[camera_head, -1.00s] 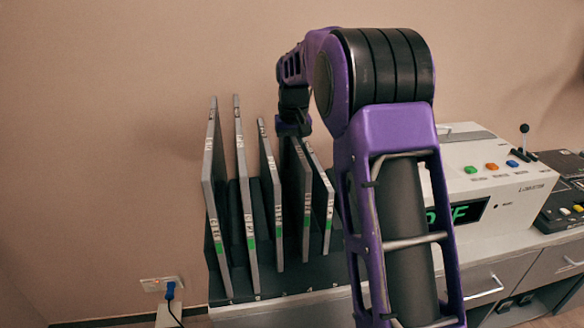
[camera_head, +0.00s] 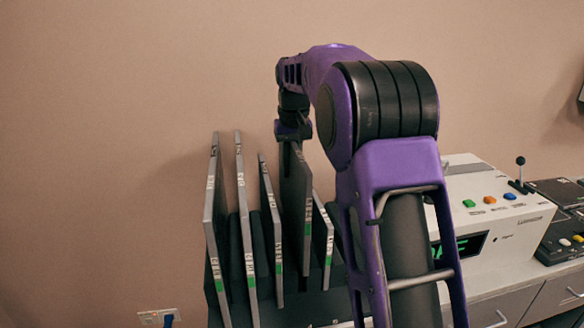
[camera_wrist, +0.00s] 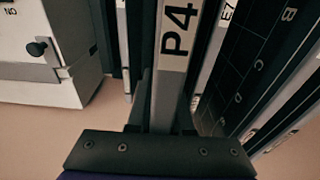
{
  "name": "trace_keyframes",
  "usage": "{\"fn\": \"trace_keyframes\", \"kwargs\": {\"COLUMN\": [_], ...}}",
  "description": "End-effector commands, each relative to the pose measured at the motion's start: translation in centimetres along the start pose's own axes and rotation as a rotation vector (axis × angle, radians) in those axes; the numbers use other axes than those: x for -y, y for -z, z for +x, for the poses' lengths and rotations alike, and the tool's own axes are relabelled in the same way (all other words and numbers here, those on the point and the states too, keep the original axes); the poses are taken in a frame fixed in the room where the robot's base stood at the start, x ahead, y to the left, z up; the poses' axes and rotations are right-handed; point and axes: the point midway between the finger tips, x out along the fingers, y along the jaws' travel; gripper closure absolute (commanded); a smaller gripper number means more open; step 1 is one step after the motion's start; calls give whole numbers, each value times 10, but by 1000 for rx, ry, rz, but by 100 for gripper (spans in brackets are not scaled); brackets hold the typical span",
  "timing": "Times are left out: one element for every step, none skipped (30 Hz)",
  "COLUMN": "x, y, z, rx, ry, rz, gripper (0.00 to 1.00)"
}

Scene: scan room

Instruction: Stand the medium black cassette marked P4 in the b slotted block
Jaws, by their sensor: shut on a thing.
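The cassette marked P4 (camera_wrist: 172,80) stands on edge in my gripper, its grey edge with the P4 label facing the wrist camera. In the head view this cassette (camera_head: 297,205) stands upright in the row, its top held by my gripper (camera_head: 292,132). It sits higher than the cassettes beside it, and its lower edge shows above theirs. My gripper also shows in the wrist view (camera_wrist: 162,128), its jaws shut on the cassette. A dark slotted block (camera_head: 318,305) under the row is mostly hidden by cassettes and cut off below. I see no b mark on it.
Several other cassettes (camera_head: 216,230) stand close on both sides. A white console (camera_head: 490,205) with coloured buttons and a lever is at the right, partly behind my arm. A wall socket (camera_head: 158,317) is at the lower left. A panel lettered B, C, D (camera_wrist: 262,65) is close right.

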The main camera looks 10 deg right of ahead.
Motion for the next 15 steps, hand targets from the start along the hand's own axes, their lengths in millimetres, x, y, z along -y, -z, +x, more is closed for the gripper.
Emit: {"fn": "trace_keyframes", "kwargs": {"x": [0, 0, 0, 0, 0, 0, 0, 0, 0, 0, 0, 0, 0, 0, 0], "y": [1, 2, 2, 2, 2, 3, 3, 3, 4, 4, 4, 4, 5, 5, 5], "z": [-6, -8, -11, -13, -15, -18, -20, -22, -25, -27, -29, -31, -33, -35, -38], "rx": [-5, -5, -5, -5, -5, -5, -5, -5, -5, -4, -5, -5, -4, -5, -4], "ry": [0, 0, 0, 0, 0, 0, 0, 0, 0, 0, 0, 0, 0, 0, 0], "rz": [0, 0, 0, 0, 0, 0, 0, 0, 0, 0, 0, 0, 0, 0, 0], "gripper": [100, 100, 100, 100, 100, 100, 100, 100, 100, 100, 100, 100, 100, 100, 100]}}
